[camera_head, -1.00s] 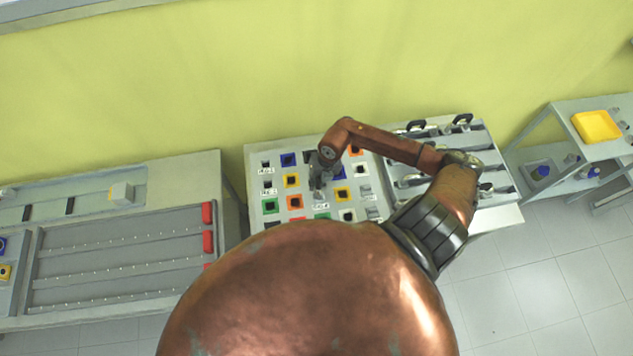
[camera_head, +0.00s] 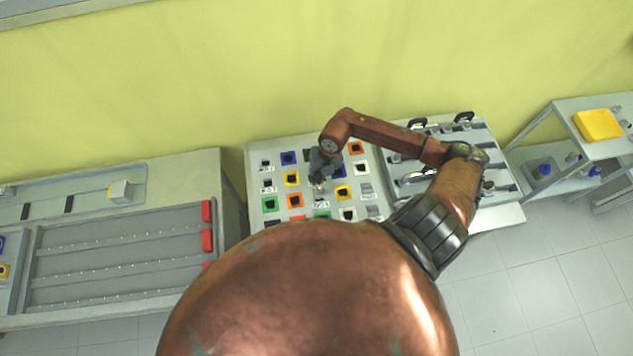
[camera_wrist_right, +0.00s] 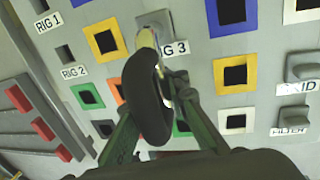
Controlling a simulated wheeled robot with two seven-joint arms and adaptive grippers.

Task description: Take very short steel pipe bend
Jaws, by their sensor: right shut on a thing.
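The thing in my right gripper (camera_head: 319,180) has a thick black curved part (camera_wrist_right: 151,95) and a short shiny metal end (camera_wrist_right: 148,41). I take it to be the very short steel pipe bend. In the right wrist view the fingers close on it from both sides. Its metal end points at the panel (camera_wrist_right: 215,50), beside the RIG 3 label (camera_wrist_right: 173,49) and near a grey square. I cannot tell whether it touches the panel. In the head view the bend is small and mostly hidden by the gripper. My left gripper is not in view.
The panel carries several coloured square sockets and labels. Right of it is a grey rack (camera_head: 497,205) with black-handled pieces. A grey bench (camera_head: 120,225) with red blocks stands left. A shelf with a yellow tray (camera_head: 597,124) is at far right. The yellow-green wall closes the back.

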